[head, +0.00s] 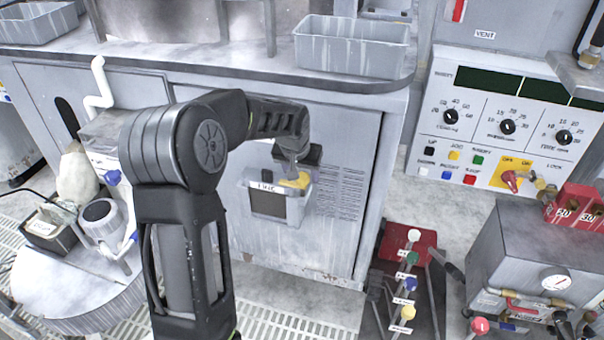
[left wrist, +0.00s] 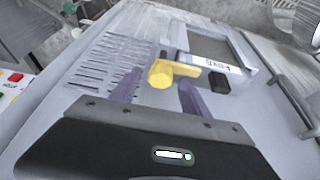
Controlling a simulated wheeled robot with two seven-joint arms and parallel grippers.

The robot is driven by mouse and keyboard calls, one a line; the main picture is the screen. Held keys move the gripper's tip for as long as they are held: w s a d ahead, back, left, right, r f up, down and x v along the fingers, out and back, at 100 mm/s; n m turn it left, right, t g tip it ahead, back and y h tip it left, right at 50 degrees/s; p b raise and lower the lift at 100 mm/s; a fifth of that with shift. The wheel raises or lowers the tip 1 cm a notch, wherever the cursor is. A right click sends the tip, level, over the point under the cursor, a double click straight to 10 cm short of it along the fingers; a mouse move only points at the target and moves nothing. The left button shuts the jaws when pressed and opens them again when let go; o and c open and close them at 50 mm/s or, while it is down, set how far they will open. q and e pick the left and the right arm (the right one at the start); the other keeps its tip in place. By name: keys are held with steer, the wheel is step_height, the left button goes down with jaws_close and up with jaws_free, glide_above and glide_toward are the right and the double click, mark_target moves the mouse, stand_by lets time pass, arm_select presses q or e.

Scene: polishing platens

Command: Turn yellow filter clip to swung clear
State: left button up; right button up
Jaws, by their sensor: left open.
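The yellow filter clip (head: 297,180) is a short yellow handle at the upper right of a grey filter box (head: 268,203) with a dark window and a label, on the cabinet front. In the left wrist view the clip (left wrist: 172,73) shows a rounded end and a bar reaching right toward the box's labelled edge (left wrist: 216,64). My left gripper (head: 294,163) is just above the clip in the head view. In the left wrist view its two purple fingers (left wrist: 158,88) are apart, with the clip's rounded end in line with the gap. Contact cannot be told. My right gripper is not in view.
A vented cabinet door (head: 340,195) surrounds the box. A worktop with a grey tray (head: 350,45) overhangs above. A red stand with colored levers (head: 410,245), a control panel (head: 500,120) and a gauge box (head: 530,260) stand to the right. A round table (head: 75,290) is at left.

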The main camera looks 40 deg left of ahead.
arm_select(q)
steer(key=shift+c, duration=0.3)
jaws_close()
steer(key=shift+d+n, duration=0.1)
steer(key=shift+n, duration=0.3)
steer(key=n, duration=0.1)
steer(key=n+y, duration=0.1)
steer(key=n, duration=0.1)
steer(key=shift+w+d+g+y, duration=0.1)
steer(key=shift+g+y, duration=0.2)
steer(key=n+g+y, duration=0.1)
steer(key=n, duration=0.4)
steer(key=n+g, duration=0.1)
steer(key=n, duration=0.1)
steer(key=shift+w+r+n, duration=0.1)
steer(key=shift+w+n, duration=0.05)
steer(key=shift+n, duration=0.15)
steer(key=n+g+p, duration=0.1)
steer(key=n, duration=0.2)
steer(key=shift+g+y+p, duration=0.3)
steer(key=shift+g, duration=0.1)
steer(key=shift+w+n, duration=0.1)
steer(key=shift+n, duration=0.3)
